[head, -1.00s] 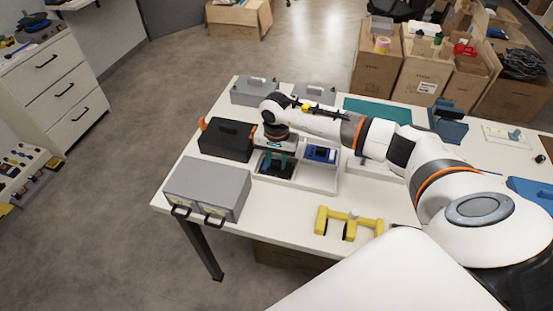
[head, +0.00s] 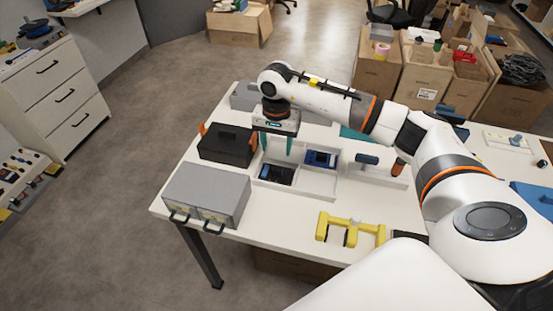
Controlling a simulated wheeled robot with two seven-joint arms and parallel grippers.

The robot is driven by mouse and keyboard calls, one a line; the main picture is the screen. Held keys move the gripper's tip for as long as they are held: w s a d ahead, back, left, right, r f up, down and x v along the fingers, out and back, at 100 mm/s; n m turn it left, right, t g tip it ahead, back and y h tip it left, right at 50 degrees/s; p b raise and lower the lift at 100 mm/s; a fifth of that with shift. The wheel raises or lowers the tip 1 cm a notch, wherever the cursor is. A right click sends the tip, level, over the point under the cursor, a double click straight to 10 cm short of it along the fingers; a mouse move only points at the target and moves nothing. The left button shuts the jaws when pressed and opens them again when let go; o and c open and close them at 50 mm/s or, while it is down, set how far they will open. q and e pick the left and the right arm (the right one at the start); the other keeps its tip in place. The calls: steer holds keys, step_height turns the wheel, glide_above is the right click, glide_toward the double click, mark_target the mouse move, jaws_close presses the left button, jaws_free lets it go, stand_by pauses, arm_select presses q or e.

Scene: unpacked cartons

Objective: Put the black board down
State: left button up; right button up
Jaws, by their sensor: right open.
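The black board (head: 277,174) lies in the left part of a white tray (head: 309,190) on the table. My right gripper (head: 276,147) is above the board, pointing down, with its two green fingers apart and nothing between them. The fingertips appear clear of the board. A blue board-like device (head: 320,159) lies in the right part of the same tray. My left gripper is not in view.
A black toolbox (head: 227,145) stands left of the tray. A grey two-drawer box (head: 206,195) is at the front left. More grey boxes stand behind my right wrist. Bare white tabletop (head: 275,217) lies in front of the tray.

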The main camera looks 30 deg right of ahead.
step_height(320, 180, up, 4)
steer(key=shift+f, duration=0.2)
stand_by(0.5)
